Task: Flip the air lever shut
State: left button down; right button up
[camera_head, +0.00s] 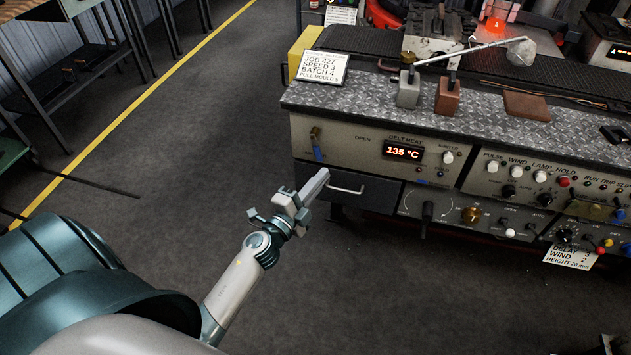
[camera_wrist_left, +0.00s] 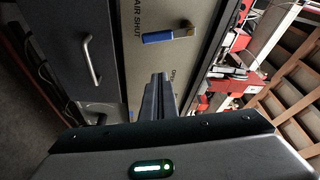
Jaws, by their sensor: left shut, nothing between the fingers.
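The air lever (camera_head: 317,144) is on the left end of the cream front panel. It has a brass pivot and a blue handle that points down in the head view. In the left wrist view the lever (camera_wrist_left: 160,37) lies sideways, near the printed words AIR SHUT (camera_wrist_left: 131,15) and OPEN (camera_wrist_left: 172,76). My left gripper (camera_head: 322,178) is shut and empty, just below the blue handle in the head view. Its fingers (camera_wrist_left: 158,82) show shut in the wrist view, apart from the handle in the picture. My right gripper is not in view.
A dark drawer (camera_head: 368,193) with a bar handle (camera_head: 347,190) sits under the lever. A red 135 °C display (camera_head: 403,151) and several knobs and switches fill the panel to the right. A job card (camera_head: 322,67) stands on the bench top.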

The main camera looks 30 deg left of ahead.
aim_at(319, 157)
pick_arm(q)
jog(key=w, duration=0.7)
jog(key=a, duration=0.1)
jog(key=s+a, duration=0.1)
jog(key=a, duration=0.1)
jog(key=shift+a+f, duration=0.2)
jog(key=shift+a, duration=0.05)
jog(key=m+p, duration=0.1)
jog(key=a+m+g+p, duration=0.1)
jog(key=p, duration=0.1)
jog(key=shift+s+a+f+m, duration=0.15)
jog(key=shift+s+m, duration=0.1)
jog(key=shift+m, duration=0.15)
jog(key=shift+a+f+m+p, duration=0.15)
jog(key=shift+f+m+p, duration=0.05)
jog(key=shift+m+p, duration=0.15)
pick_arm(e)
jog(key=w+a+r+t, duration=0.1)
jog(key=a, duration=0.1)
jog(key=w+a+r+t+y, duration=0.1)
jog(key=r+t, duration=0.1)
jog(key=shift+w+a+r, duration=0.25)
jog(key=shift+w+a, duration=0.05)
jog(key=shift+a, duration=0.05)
